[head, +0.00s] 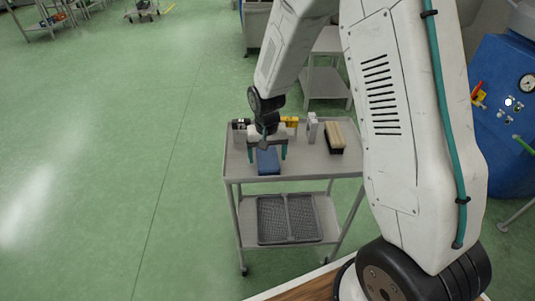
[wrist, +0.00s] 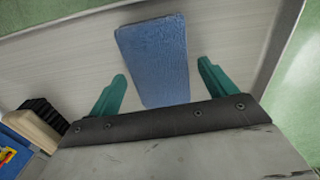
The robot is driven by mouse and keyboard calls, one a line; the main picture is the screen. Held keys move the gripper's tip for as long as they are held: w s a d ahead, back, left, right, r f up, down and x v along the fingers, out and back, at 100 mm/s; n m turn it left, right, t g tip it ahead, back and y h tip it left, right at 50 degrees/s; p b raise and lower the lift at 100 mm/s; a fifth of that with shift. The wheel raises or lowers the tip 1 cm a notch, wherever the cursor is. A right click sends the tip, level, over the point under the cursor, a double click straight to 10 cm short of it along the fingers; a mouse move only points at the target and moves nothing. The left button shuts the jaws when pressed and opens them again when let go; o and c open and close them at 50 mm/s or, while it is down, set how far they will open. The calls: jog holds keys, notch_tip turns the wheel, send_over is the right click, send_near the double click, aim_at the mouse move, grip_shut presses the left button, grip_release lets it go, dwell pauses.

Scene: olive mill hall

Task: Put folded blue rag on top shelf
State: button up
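The folded blue rag (head: 268,161) lies flat on the upper shelf (head: 240,169) of a grey two-tier cart. In the wrist view the blue rag (wrist: 154,58) lies on the bare shelf surface (wrist: 80,60), ahead of and partly between my fingertips. My gripper (head: 267,151) is over the cart's upper shelf with its teal fingers apart, one to each side of the rag. The wrist view shows the same gripper (wrist: 161,72) open with nothing held. I cannot tell the exact height of the fingertips above the shelf.
A brush (head: 336,137) with a wooden top stands on the shelf's right side, near a white item (head: 312,128). A yellow item (head: 290,121) is behind my gripper. A grey crate (head: 290,241) sits on the lower shelf. Green floor is clear at left; a blue machine (head: 505,110) stands right.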

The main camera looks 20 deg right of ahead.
aim_at(267, 157)
jog(key=shift+r, duration=0.1)
notch_tip(267, 157, up, 12)
jog(key=s+d+r+n, duration=0.1)
jog(key=s+d+r, duration=0.1)
jog(key=s+r, duration=1)
jog(key=s+r+n, duration=0.1)
jog(key=s+r, duration=0.1)
jog(key=s, duration=0.7)
jog(key=s+d+r+n+t, duration=0.1)
jog(key=s+r, duration=0.1)
jog(key=s, duration=0.6)
jog(key=shift+s+d, duration=0.15)
jog(key=shift+s, duration=0.25)
